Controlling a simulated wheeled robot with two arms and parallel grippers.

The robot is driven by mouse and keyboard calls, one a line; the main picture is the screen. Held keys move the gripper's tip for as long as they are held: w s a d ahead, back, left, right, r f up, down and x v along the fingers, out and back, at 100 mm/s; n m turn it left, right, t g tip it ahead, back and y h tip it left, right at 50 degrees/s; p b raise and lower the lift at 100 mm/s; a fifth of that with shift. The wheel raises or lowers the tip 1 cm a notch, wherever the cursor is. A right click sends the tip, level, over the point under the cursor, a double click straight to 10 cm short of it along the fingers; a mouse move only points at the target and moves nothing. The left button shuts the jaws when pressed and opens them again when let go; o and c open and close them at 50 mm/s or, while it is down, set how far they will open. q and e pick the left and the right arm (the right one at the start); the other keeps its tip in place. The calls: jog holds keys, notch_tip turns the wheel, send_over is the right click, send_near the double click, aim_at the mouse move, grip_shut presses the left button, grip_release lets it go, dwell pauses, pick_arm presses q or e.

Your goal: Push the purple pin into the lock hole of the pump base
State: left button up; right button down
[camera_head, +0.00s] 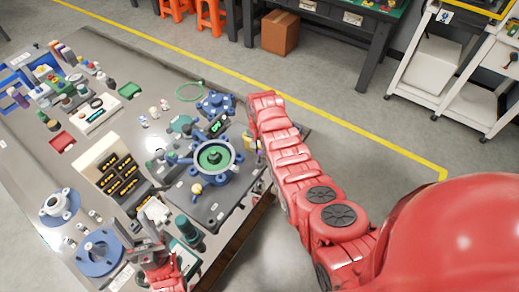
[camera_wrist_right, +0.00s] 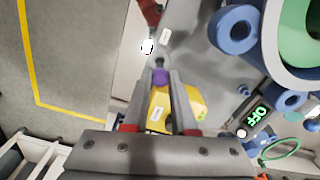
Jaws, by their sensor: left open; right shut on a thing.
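The pump base (camera_head: 230,172) is a blue round housing with a green centre, on the grey table at its right side. It also shows at the top right of the right wrist view (camera_wrist_right: 236,28). In that view my right gripper (camera_wrist_right: 160,76) is shut on the purple pin (camera_wrist_right: 162,78), whose dark end points away from the palm. The pin is beside the pump base in that picture; the lock hole cannot be made out. My right gripper is mostly hidden by my arm in the head view. My left gripper (camera_head: 148,236) is open over the table's near part.
A yellow labelled object (camera_wrist_right: 185,102) shows behind the right fingers. A display reading OFF (camera_head: 217,127) stands beside the pump base. Blue flanged parts (camera_head: 98,252), a black-and-yellow parts tray (camera_head: 103,164) and a green ring (camera_head: 189,91) are on the table (camera_head: 150,68).

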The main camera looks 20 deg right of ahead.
jog(key=shift+f+b, duration=0.45)
jog(key=shift+f, duration=0.25)
jog(key=shift+f, duration=0.1)
jog(key=shift+f+b, duration=0.6)
jog(key=shift+f+b, duration=0.85)
jog(key=shift+f, duration=0.15)
dwell(0.8)
jog(key=c, duration=0.6)
grip_release()
jog(key=shift+c, duration=0.2)
jog(key=shift+r, duration=0.1)
notch_tip(320, 180, up, 9)
jog(key=p, duration=0.4)
jog(key=shift+p, duration=0.35)
